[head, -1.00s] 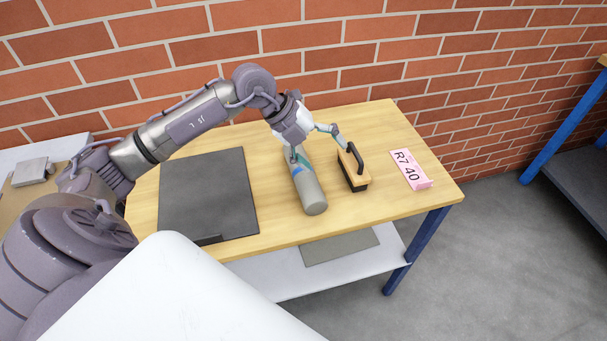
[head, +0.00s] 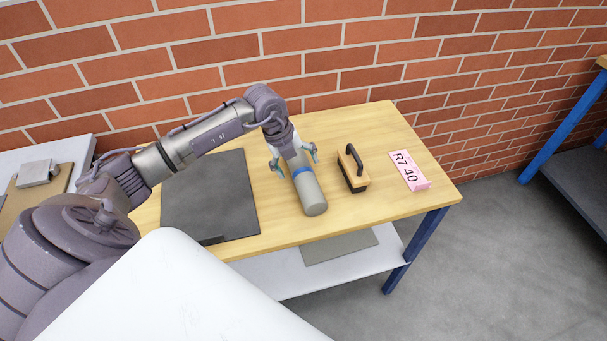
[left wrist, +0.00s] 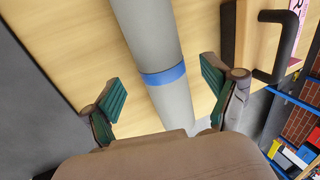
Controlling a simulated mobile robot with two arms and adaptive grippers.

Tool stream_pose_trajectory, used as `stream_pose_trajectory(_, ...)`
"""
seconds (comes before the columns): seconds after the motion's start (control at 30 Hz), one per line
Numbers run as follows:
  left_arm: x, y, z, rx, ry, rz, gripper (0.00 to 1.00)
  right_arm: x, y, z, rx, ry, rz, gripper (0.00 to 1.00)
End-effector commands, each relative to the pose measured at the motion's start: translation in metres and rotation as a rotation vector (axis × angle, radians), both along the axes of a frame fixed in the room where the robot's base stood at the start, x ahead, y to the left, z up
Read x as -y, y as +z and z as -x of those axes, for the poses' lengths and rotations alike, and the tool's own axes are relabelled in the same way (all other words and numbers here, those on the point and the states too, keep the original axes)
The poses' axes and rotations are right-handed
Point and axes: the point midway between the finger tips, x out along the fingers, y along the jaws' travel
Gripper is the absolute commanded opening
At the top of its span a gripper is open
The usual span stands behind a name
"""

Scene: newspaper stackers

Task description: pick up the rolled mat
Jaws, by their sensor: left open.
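The rolled mat (head: 309,192) is a grey cylinder with a blue band, lying on the wooden table. In the left wrist view the mat (left wrist: 150,30) runs between the fingers, its blue band (left wrist: 164,75) just ahead of the palm. My left gripper (head: 294,163) is over the mat's far part, open, with one finger on each side of it. In the left wrist view the green-padded fingertips of the gripper (left wrist: 163,90) stand apart from the mat. Part of the mat's far end is hidden by the gripper in the head view. My right gripper is not in view.
A wooden block brush with a black handle (head: 353,168) stands just right of the mat. A pink R7 40 sign (head: 409,171) is farther right. A dark flat board (head: 208,195) lies left. A brick wall (head: 330,60) rises behind the table (head: 425,184).

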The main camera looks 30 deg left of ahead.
Motion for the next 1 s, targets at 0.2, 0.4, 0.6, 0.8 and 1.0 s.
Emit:
stream_pose_trajectory(0.2, 0.008, -0.030, -0.008, -0.003, 0.001, 0.003, 0.87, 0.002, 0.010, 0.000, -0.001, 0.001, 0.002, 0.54)
stream_pose_trajectory(0.4, 0.008, -0.038, -0.010, -0.001, -0.001, 0.000, 0.87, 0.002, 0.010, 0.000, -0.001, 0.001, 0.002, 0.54)
stream_pose_trajectory(0.6, 0.008, -0.038, -0.010, 0.000, -0.001, 0.000, 0.73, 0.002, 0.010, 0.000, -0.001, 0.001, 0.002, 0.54)
stream_pose_trajectory(0.8, 0.008, -0.037, -0.010, 0.000, -0.001, 0.000, 0.40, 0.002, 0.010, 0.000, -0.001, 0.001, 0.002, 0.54)
stream_pose_trajectory(1.0, 0.008, -0.037, -0.010, 0.000, -0.001, 0.000, 0.07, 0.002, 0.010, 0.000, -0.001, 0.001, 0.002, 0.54)
